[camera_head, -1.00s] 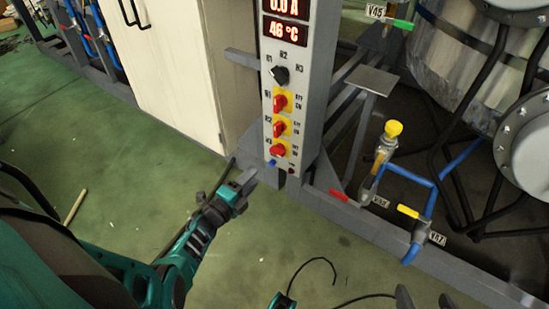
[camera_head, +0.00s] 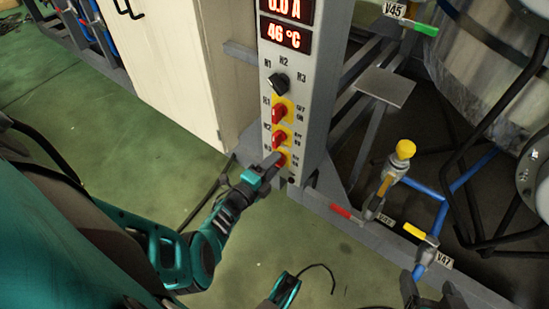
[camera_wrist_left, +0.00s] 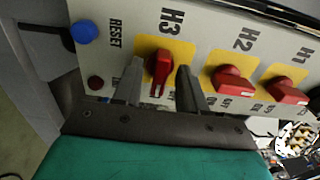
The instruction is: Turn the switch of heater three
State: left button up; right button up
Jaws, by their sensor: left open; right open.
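The heater three switch, a red knob on a yellow plate marked H3 (camera_wrist_left: 160,68), is on the grey control panel (camera_head: 304,85). In the left wrist view its white mark is at the lower end of the grip. My left gripper (camera_head: 273,160) is open at the panel, one finger on each side of this knob (camera_wrist_left: 158,85). Whether the fingers touch it I cannot tell. In the head view the gripper partly hides the H3 switch (camera_head: 282,161). My right gripper (camera_head: 431,290) is open and empty at the bottom right, away from the panel.
The red H2 (camera_wrist_left: 232,84) and H1 (camera_wrist_left: 286,90) switches sit beside H3. A blue reset button (camera_wrist_left: 83,32) is on its other side. A black selector (camera_head: 278,83) is higher up. Valves and blue pipes (camera_head: 440,215) stand right of the panel. Green floor (camera_head: 205,170) lies left.

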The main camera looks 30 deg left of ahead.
pick_arm(q)
jog(key=shift+c, duration=0.4)
jog(key=c, duration=0.5)
grip_shut()
jog(key=shift+n, duration=9)
